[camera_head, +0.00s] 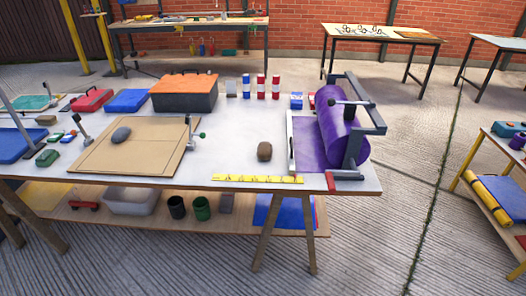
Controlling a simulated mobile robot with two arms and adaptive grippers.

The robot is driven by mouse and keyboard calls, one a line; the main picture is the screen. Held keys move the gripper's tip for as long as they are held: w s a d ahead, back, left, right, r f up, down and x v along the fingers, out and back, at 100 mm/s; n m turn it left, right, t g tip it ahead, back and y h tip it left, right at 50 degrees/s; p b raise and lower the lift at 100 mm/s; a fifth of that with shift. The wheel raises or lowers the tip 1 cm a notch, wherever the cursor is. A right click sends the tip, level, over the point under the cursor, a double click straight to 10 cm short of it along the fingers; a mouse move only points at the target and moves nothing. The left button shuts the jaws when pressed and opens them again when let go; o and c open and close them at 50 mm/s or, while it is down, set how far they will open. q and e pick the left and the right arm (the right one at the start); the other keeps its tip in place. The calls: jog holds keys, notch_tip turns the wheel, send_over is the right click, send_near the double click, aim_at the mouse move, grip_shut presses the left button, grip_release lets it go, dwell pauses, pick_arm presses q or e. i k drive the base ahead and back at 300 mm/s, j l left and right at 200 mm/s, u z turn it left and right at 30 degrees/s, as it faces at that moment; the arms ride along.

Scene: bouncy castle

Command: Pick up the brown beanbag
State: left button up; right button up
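The brown beanbag (264,151) lies on the white top of the workbench (230,150), right of the middle. It is small and rounded, and nothing touches it. Neither of my grippers shows in the head view, so their state is hidden.
A brown board (155,160) with a grey beanbag-like lump (121,135) lies to the left. A purple roll in a grey frame (342,125) stands to the right. A yellow ruler strip (257,179) lies along the front edge. An orange-topped box (184,92) and several cans stand behind.

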aim_at(265, 150)
jog(key=i+j+z, duration=0.25)
jog(key=i, duration=0.25)
jog(key=i+j+z, duration=0.3)
jog(key=i+j, duration=0.1)
jog(key=i, duration=0.1)
